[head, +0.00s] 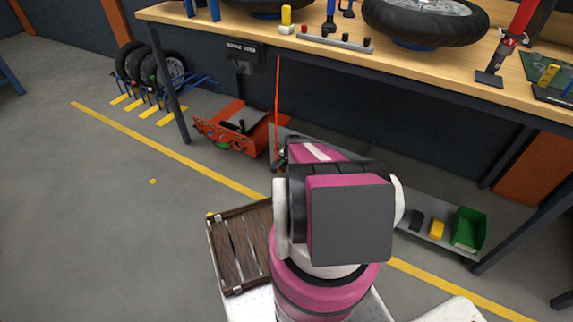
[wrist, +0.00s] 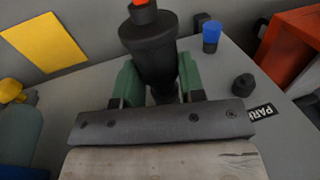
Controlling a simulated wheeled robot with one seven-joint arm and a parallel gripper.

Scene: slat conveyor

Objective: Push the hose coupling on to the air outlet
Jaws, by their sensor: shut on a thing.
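In the wrist view my gripper (wrist: 155,82) has its green fingers closed on either side of a dark, round-bodied hose coupling (wrist: 157,48). An orange-red hose end (wrist: 143,4) shows at the coupling's top. In the head view the thin red hose (head: 278,95) runs from under the bench edge down to my gripper, which is mostly hidden behind my arm. A dark box with a small white label (head: 243,47), probably the air outlet, hangs under the bench's front edge, up and left of my gripper. The coupling is apart from it.
In the wrist view a black cylinder (wrist: 243,85) beside a PARK label, a blue cup-like piece (wrist: 211,36) and a yellow sheet (wrist: 45,42) lie around my gripper. An orange-red cart (head: 230,130) and the workbench (head: 440,75) stand ahead. A slatted wooden piece (head: 230,255) is near left.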

